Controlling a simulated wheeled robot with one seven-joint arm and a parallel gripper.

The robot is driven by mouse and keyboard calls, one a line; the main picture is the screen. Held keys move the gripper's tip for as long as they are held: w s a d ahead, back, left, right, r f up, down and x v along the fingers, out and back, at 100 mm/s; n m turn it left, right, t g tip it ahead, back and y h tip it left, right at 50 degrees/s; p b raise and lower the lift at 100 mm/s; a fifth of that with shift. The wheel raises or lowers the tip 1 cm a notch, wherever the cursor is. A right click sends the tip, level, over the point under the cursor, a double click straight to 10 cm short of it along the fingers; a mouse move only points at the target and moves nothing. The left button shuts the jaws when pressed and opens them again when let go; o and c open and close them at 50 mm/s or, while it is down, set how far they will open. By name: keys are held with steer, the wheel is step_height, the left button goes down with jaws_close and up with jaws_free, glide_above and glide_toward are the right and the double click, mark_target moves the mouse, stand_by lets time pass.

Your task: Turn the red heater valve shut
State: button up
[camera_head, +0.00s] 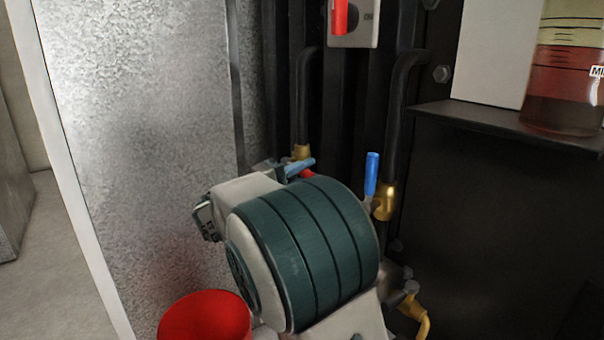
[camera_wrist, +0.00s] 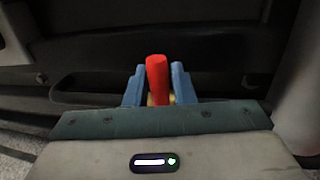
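The red heater valve's handle (camera_wrist: 157,80) stands upright between the two blue fingers of my gripper (camera_wrist: 158,86) in the wrist view. Bits of brass show low down on both sides of the handle. Whether the fingers press on the handle or stand just clear of it, I cannot tell. In the head view only a small red piece of the handle (camera_head: 307,174) shows beside a blue finger of my gripper (camera_head: 299,167). My wrist hides most of the valve body, and a brass fitting (camera_head: 302,152) with a black hose shows just above.
A valve with a blue handle (camera_head: 371,174) on a brass fitting stands close to the right. A red switch (camera_head: 340,16) is above. A shelf (camera_head: 500,122) with a jar (camera_head: 565,75) is at the upper right. A grey metal panel (camera_head: 140,110) borders the left, and a red round object (camera_head: 205,318) is below.

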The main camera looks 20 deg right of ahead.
steer(key=shift+o, duration=1.2)
steer(key=shift+a, duration=0.1)
steer(key=p+v, duration=0.3)
steer(key=v, duration=1)
steer(key=shift+a, duration=0.35)
steer(key=shift+s+f, duration=0.1)
steer(key=shift+f, duration=0.05)
